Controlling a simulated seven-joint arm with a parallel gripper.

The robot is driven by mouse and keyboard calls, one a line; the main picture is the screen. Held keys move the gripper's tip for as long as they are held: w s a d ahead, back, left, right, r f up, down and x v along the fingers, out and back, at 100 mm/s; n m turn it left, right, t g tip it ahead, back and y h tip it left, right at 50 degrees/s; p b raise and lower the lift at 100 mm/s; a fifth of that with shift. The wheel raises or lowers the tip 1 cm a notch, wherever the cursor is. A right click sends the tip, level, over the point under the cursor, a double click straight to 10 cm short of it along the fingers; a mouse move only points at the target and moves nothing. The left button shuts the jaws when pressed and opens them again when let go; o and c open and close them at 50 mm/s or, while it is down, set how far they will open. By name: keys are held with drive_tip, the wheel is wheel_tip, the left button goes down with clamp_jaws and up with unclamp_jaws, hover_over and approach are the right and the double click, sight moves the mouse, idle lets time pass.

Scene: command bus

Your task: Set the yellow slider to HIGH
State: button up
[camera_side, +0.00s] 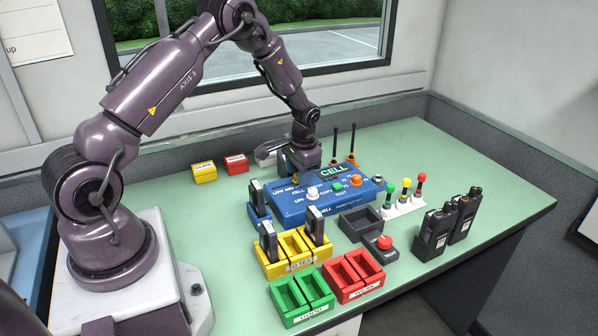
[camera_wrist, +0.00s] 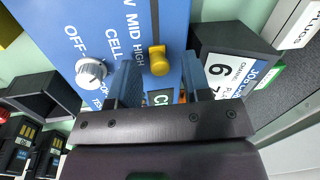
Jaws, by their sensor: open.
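The blue panel (camera_side: 325,203) lies on the green table. MID is printed farther up, and the LOW label is cut off at the top edge. My gripper (camera_wrist: 160,82) is open, with one finger to each side of the slot, just below the knob in the picture; I cannot tell whether either finger touches it. In the side view my gripper (camera_side: 304,170) is low over the panel's far left part and hides the slider.
A white knob (camera_wrist: 91,72) marked OFF stands left of the slider. A dark box (camera_wrist: 222,62) with a number 6 label is close on the right. Yellow bins (camera_side: 292,256), a grey tray (camera_side: 360,224) and two black radios (camera_side: 434,232) surround the panel.

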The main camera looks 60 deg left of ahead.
wheel_tip(320, 180, up, 13)
drive_tip(key=d, duration=0.2)
drive_tip(key=shift+w+f, duration=0.15)
drive_tip(key=shift+w, duration=0.05)
drive_tip(key=s+d+r+m+t+h, duration=0.1)
drive_tip(key=s+d+r+t, duration=0.2)
drive_tip(key=s+d+r, duration=0.5)
drive_tip(key=s+d+r+t, duration=0.2)
drive_tip(key=s+d+r, duration=0.7)
drive_tip(key=s+d, duration=0.2)
drive_tip(key=shift+s+d+m+t+h, duration=0.3)
drive_tip(key=shift+s+m+t+h, duration=0.1)
drive_tip(key=shift+s, duration=0.8)
idle(1.7)
